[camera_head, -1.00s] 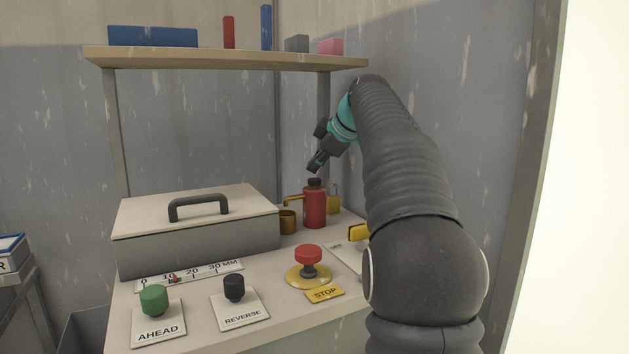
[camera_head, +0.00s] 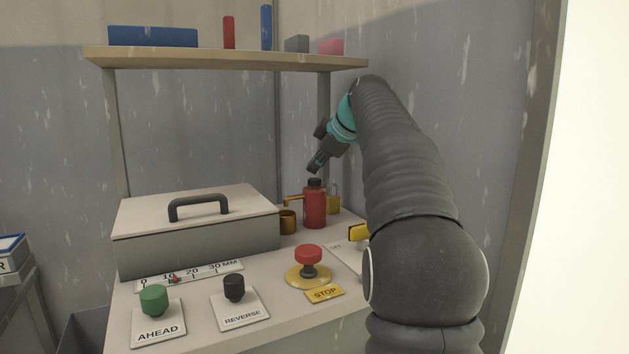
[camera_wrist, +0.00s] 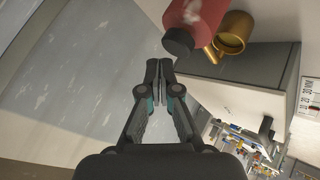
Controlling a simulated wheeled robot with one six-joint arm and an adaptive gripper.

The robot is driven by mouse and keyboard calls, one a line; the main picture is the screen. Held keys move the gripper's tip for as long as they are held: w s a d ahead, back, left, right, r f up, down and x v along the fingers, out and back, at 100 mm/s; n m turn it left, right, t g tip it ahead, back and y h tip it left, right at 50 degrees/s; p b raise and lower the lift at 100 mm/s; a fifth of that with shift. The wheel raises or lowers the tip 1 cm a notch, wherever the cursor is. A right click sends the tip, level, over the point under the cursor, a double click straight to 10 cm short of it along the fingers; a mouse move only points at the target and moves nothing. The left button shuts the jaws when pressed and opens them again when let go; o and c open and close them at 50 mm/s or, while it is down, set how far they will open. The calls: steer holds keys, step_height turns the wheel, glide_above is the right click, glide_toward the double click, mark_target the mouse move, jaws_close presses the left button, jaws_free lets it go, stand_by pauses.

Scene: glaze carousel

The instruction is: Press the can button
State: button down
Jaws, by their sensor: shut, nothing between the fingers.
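A red can (camera_head: 314,206) with a black button cap (camera_head: 315,183) stands upright at the back right of the bench. My gripper (camera_head: 314,168) is shut and empty, pointing down just above the cap in the head view. I cannot tell from there whether it touches. In the wrist view the black cap (camera_wrist: 179,42) and red can (camera_wrist: 197,22) lie just ahead and to the right of my fingertips (camera_wrist: 159,68), with a small gap seen between them in the picture.
A grey lidded box (camera_head: 200,240) is to the left. Nearer are a red STOP button (camera_head: 308,254), a black REVERSE knob (camera_head: 234,288) and a green AHEAD knob (camera_head: 153,299). A shelf (camera_head: 220,60) hangs above.

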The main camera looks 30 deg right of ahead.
mark_target(316, 180)
steer(key=shift+f, duration=0.35)
steer(key=shift+f+b, duration=0.6)
steer(key=shift+b, duration=0.05)
stand_by(0.8)
steer(key=shift+r, duration=0.15)
steer(key=shift+r+p, duration=0.85)
steer(key=shift+p, duration=0.1)
steer(key=shift+r+p, duration=2.1)
steer(key=shift+r, duration=0.45)
steer(key=shift+f, duration=0.1)
